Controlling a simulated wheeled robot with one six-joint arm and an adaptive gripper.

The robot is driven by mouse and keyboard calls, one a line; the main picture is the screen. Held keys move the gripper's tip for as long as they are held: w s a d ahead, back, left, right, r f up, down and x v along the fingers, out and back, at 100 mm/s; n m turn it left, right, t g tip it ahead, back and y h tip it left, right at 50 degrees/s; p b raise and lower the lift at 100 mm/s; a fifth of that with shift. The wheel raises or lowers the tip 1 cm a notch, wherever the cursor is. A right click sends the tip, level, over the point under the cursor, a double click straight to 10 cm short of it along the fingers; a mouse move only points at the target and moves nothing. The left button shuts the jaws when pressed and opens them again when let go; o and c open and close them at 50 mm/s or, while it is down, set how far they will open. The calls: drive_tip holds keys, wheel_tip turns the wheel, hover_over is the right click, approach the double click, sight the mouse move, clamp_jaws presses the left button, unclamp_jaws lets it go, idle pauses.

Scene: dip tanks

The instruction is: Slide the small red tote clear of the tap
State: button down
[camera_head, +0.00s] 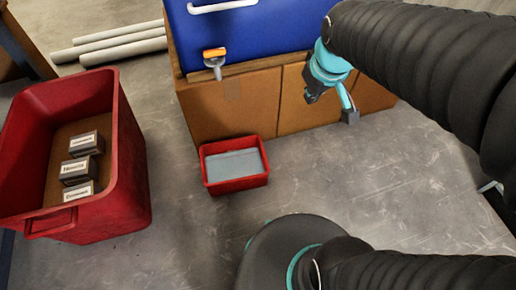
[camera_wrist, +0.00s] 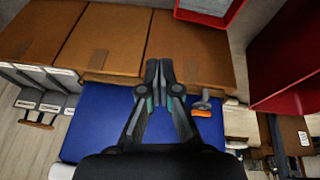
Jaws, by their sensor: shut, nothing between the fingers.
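The small red tote (camera_head: 238,184) stands upright on the floor, close to the front of the brown base. Its inside shows pale grey-blue. The tap (camera_head: 217,68), with an orange handle, sticks out above and slightly left of it in the head view. In the wrist view the tote's rim (camera_wrist: 208,21) is cut by the top edge, and the tap (camera_wrist: 203,103) is right of my fingers. My gripper (camera_head: 350,116) is off to the tote's right, apart from it. In the wrist view its fingertips (camera_wrist: 158,66) are together and empty, in front of the brown panels.
The blue tank (camera_head: 250,38) sits on the brown base (camera_head: 215,112). A large red tote (camera_head: 128,150) with several small labelled boxes stands left of the small one, with a floor gap between. Pale pipes (camera_head: 115,43) lie behind. Floor right of the small tote is open.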

drive_tip(key=w+a+f+n+g, duration=0.1)
drive_tip(key=w+a+f+n, duration=0.3)
drive_tip(key=w+f, duration=0.45)
drive_tip(key=w+a+f+n+g, duration=0.1)
drive_tip(key=w+a+f+n, duration=0.3)
drive_tip(key=w+f, duration=0.4)
drive_tip(key=a+f+n, duration=0.2)
drive_tip(key=f, duration=1.1)
drive_tip(key=a+f+n+g, duration=0.1)
drive_tip(key=a+f+n, duration=0.1)
drive_tip(key=f, duration=1.1)
drive_tip(key=a+f+n+g, duration=0.1)
drive_tip(key=a+f+n, duration=0.2)
drive_tip(key=f, duration=1)
drive_tip(key=shift+w+f+n, duration=0.2)
drive_tip(key=shift+n, duration=0.3)
drive_tip(key=d, duration=0.3)
drive_tip(key=shift+w+f, duration=0.1)
drive_tip(key=shift+w, duration=0.3)
drive_tip(key=shift+w+d+p, duration=0.1)
drive_tip(key=shift+d+p, duration=0.2)
drive_tip(key=shift+d, duration=0.2)
